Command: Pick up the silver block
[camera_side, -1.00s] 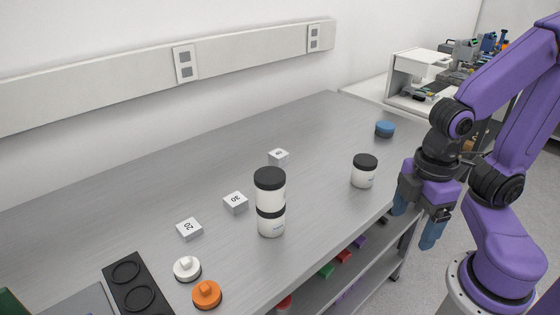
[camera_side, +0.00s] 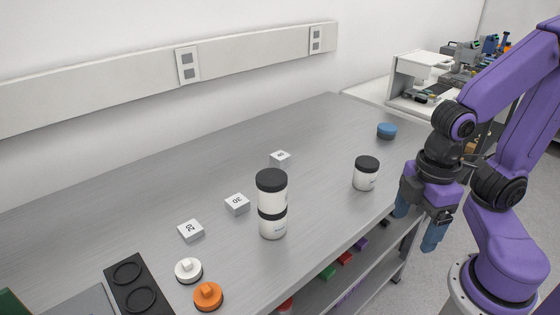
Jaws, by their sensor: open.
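Three small silver-grey blocks with pale tops rest on the bench. One marked 20 (camera_side: 191,231) is nearest, one marked 30 (camera_side: 237,204) lies behind it, and a third (camera_side: 280,158) is farther back, its mark too small to read. I cannot tell which one is the silver block. My gripper (camera_side: 417,222) is at the right, beyond the bench's front edge, pointing down. Its blue-tipped fingers are apart with nothing between them. It is well to the right of all three blocks.
Two stacked white jars with black lids (camera_side: 272,203) stand right of the blocks. A single jar (camera_side: 366,173) and a blue disc (camera_side: 387,131) are nearer my gripper. White (camera_side: 188,270) and orange (camera_side: 208,296) knobbed pieces and a black holder (camera_side: 133,284) are front left.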

